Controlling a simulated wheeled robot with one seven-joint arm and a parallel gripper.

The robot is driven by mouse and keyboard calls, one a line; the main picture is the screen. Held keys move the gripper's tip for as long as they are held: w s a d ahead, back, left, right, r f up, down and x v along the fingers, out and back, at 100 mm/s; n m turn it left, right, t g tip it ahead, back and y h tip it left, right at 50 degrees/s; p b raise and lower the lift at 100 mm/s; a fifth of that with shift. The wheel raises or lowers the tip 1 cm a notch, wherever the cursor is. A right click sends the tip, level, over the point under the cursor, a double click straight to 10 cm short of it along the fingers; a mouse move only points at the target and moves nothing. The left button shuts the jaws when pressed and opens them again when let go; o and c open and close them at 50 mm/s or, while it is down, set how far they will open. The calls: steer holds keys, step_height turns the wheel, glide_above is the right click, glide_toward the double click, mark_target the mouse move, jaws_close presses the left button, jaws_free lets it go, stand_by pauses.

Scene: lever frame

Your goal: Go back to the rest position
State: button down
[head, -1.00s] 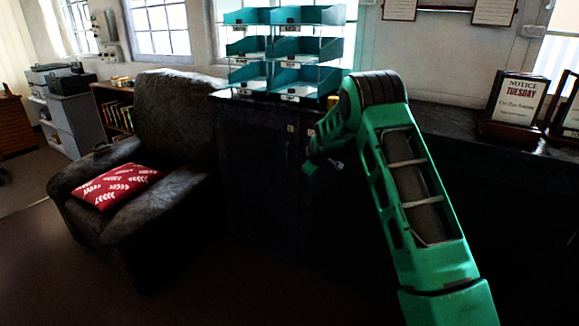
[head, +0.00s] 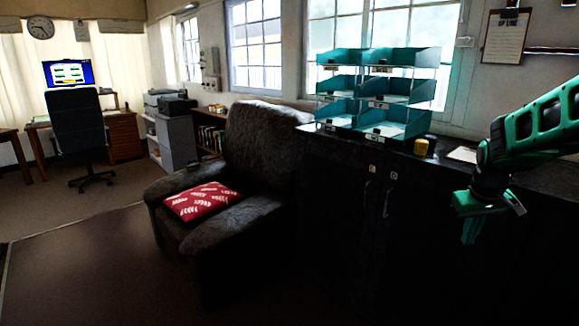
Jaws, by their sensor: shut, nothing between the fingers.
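My green arm reaches in from the right edge in the head view. My gripper (head: 470,236) hangs at its end, pointing down, in front of the dark cabinet (head: 335,210) and below its top edge. It is shut and holds nothing. The fingertips are small and dark in this view.
A dark armchair (head: 262,150) with a red cushion (head: 203,200) stands left of the cabinet. A desk chair (head: 78,125), a monitor (head: 68,73) and printers (head: 170,103) are at the far left. The brown floor (head: 85,265) at front left is clear.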

steer(key=s+a+m+g+y, duration=0.1)
steer(key=s+a+m, duration=0.2)
steer(key=s, duration=1.3)
steer(key=s+a+m+g+y, duration=0.1)
steer(key=s+a+m, duration=0.2)
steer(key=s, duration=1.4)
steer(key=shift+a+f+g, duration=0.25)
steer(key=shift+f+g, duration=0.1)
steer(key=shift+g, duration=0.05)
steer(key=shift+w+f, duration=0.25)
steer(key=shift+w, duration=0.3)
